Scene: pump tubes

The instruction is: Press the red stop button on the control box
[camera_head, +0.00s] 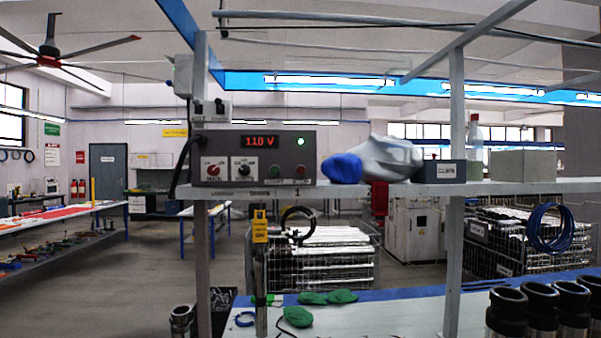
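The control box (225,144) is a grey box on the shelf, left of the middle. Its red digital display (265,141) reads about 110 V, and a green lamp (301,141) is lit at its upper right. Along the lower front are a red knob (213,170), a black knob (245,168), a dark green button (275,171) and a small red button (301,171) at the right. Neither of my grippers is in view.
A blue and grey cloth-like bundle (395,158) lies on the shelf (400,188) just right of the box. Further right are a small labelled box (443,171) and a grey block (522,165). Green gloves (328,297) and black tubes (508,312) are on the bench below.

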